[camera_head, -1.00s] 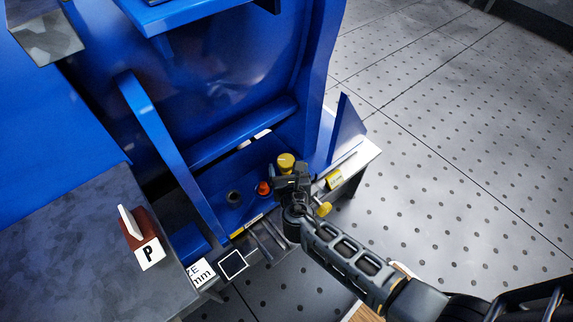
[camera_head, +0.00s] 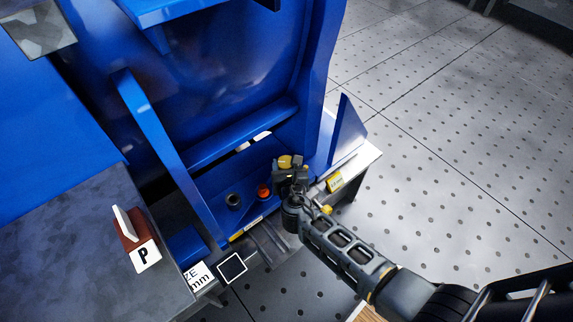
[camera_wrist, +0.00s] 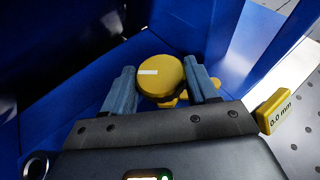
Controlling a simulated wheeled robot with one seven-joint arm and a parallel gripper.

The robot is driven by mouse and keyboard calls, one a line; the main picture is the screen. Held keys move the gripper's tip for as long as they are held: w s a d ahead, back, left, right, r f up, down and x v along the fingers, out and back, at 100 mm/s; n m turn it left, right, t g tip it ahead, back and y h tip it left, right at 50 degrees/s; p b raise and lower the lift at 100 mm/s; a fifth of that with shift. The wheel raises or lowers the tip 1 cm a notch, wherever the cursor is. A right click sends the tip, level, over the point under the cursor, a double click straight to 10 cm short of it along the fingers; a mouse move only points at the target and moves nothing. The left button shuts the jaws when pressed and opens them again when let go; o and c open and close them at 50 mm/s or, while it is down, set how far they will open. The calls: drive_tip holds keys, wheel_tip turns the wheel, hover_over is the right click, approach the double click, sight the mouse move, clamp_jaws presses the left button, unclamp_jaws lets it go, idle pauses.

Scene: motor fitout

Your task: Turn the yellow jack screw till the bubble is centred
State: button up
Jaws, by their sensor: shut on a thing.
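The yellow jack screw (camera_head: 285,160) stands on the blue foot of the machine in the head view, its round head partly covered by my gripper (camera_head: 291,174). In the wrist view the yellow head of the screw (camera_wrist: 163,84) has a white line on its top, pointing left. My gripper (camera_wrist: 162,82) is shut on it, with one finger on each side. A small window with a green and orange glow (camera_wrist: 148,176) is cut off at the bottom edge of the wrist view. I cannot make out a bubble.
An orange-red cap (camera_head: 264,191) and a dark round socket (camera_head: 233,200) sit left of the screw. A yellow tag (camera_wrist: 276,110) reads 0.0 mm. A brown and white block marked P (camera_head: 143,250) stands on the grey table (camera_head: 65,250). Blue walls rise around the screw; perforated floor is open to the right.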

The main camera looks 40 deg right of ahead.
drive_tip(key=c, duration=0.3)
drive_tip(key=shift+w+a+m+g+h, duration=0.15)
drive_tip(key=shift+m+g+h, duration=0.55)
drive_tip(key=shift+m, duration=0.2)
drive_tip(key=shift+c, duration=0.2)
drive_tip(key=shift+m+g+h, duration=0.6)
drive_tip(key=shift+m+g, duration=0.2)
drive_tip(key=o, duration=1.1)
drive_tip(key=shift+c, duration=0.2)
drive_tip(key=shift+p+v, duration=1.05)
drive_tip(key=shift+v, duration=2.9)
